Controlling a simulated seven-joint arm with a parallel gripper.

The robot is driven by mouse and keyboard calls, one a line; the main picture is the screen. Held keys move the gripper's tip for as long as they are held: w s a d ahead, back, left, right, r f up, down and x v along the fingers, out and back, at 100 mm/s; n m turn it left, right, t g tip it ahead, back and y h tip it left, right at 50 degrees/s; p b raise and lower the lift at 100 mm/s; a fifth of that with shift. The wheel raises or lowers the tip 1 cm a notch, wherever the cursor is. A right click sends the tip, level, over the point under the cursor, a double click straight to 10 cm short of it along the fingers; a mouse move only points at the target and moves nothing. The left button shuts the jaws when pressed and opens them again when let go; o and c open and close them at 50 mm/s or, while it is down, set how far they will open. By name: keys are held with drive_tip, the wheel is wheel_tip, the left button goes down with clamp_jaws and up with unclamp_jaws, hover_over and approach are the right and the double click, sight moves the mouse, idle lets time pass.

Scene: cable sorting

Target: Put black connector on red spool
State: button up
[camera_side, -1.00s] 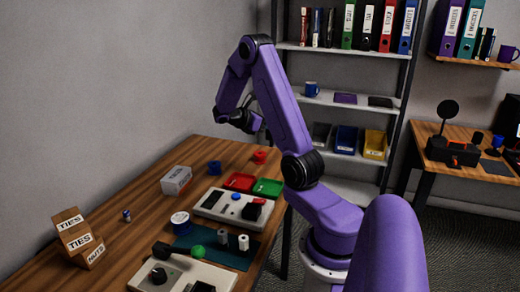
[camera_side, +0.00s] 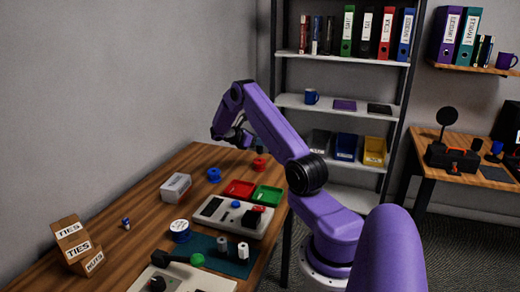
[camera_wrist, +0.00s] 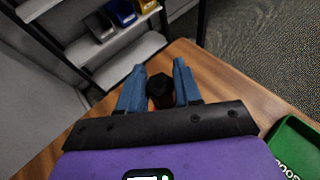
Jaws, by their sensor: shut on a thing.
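The red spool (camera_side: 259,164) stands near the far end of the wooden table in the side view. My gripper (camera_side: 240,143) is above the table there, a little left of the spool and higher in the picture. In the wrist view my gripper (camera_wrist: 158,88) is shut on the black connector (camera_wrist: 160,91), which sits between the two bluish fingers. The connector is too small and dark to make out in the side view.
A blue spool (camera_side: 214,175) stands left of the red one. A red tray (camera_side: 239,187) and a green tray (camera_side: 268,194) lie nearer, and the green tray also shows in the wrist view (camera_wrist: 290,150). Shelves (camera_side: 345,105) stand behind.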

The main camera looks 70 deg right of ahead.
sight(260, 148)
drive_tip(key=shift+w+d+f, duration=0.1)
drive_tip(key=shift+d+f, duration=0.1)
drive_tip(key=shift+f, duration=1.65)
drive_tip(key=o, duration=1.1)
drive_tip(key=shift+f, duration=0.1)
drive_tip(key=shift+c, duration=0.2)
